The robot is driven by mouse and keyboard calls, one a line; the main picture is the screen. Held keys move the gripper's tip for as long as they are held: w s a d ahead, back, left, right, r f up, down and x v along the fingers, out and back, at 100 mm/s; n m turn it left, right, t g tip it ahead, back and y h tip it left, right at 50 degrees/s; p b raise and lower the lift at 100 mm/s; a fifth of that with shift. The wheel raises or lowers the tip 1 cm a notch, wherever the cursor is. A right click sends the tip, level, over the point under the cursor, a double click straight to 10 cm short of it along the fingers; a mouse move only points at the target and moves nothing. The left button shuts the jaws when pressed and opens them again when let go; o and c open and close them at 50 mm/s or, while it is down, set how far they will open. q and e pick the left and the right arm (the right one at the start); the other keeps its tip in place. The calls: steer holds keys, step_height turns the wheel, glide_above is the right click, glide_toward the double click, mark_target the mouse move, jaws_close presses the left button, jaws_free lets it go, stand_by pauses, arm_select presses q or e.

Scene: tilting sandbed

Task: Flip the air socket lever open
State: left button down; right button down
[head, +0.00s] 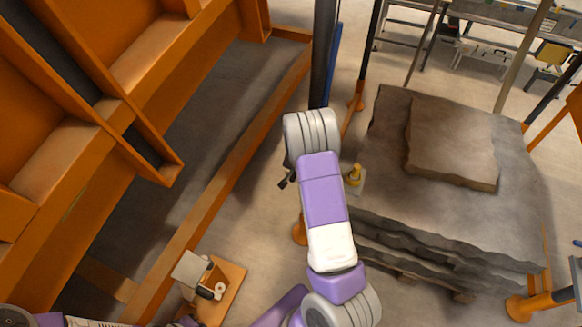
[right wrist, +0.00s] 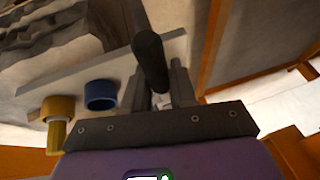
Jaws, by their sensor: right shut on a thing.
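In the right wrist view the air socket lever (right wrist: 150,58) is a black, rounded handle standing out from a pale panel (right wrist: 118,70). My right gripper (right wrist: 158,92) is shut on it, with a grey finger on each side of the lever's lower part. A blue ring-shaped socket (right wrist: 101,95) and a yellow socket (right wrist: 58,112) sit on the panel left of the gripper. In the head view my right arm hides the lever and the gripper's fingers. The yellow fitting (head: 354,173) shows just right of that arm.
A stack of rough grey slabs (head: 440,205) stands right of my right arm. A large orange frame (head: 150,60) fills the left. A dark post (head: 323,50) rises behind the arm. An orange plate with a bracket (head: 228,285) is at the lower left. Bare floor lies between.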

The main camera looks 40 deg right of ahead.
steer(key=c, duration=1)
jaws_free()
steer(key=shift+r, duration=0.1)
steer(key=p+v, duration=0.2)
steer(key=v, duration=0.5)
steer(key=shift+r, duration=0.25)
steer(key=shift+a, duration=0.1)
